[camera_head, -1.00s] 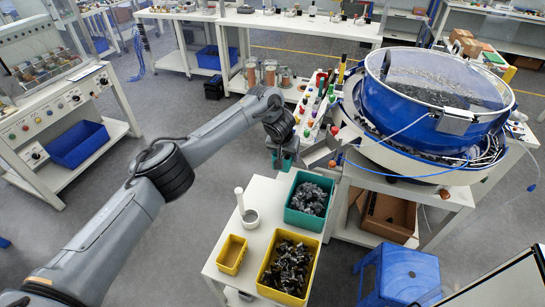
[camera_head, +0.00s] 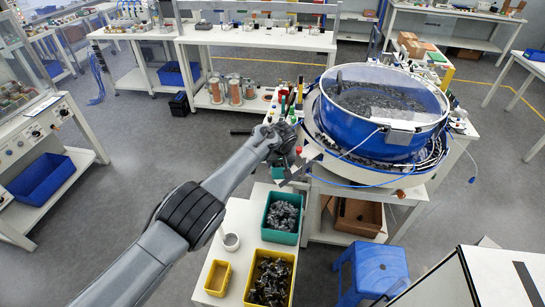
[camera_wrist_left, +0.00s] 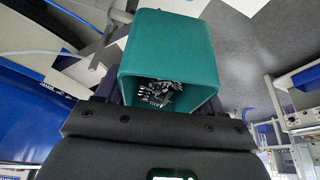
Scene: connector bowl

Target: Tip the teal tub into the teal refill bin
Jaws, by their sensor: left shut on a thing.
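The teal tub (camera_wrist_left: 172,42) fills the middle of the left wrist view, its open mouth showing grey and black parts inside. My left gripper (camera_wrist_left: 158,108) is shut on the tub. In the head view the left gripper (camera_head: 281,158) is at the end of my outstretched arm, and a bit of the teal tub (camera_head: 279,173) shows below it, partly hidden. The teal refill bin (camera_head: 265,226) stands on the white cart just nearer than the tub and holds a heap of grey parts. The tub appears above and behind the bin's far edge. My right gripper is not in view.
A big blue bowl feeder (camera_head: 376,130) stands close to the right of the gripper. A blue stool (camera_head: 375,270) is right of the cart.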

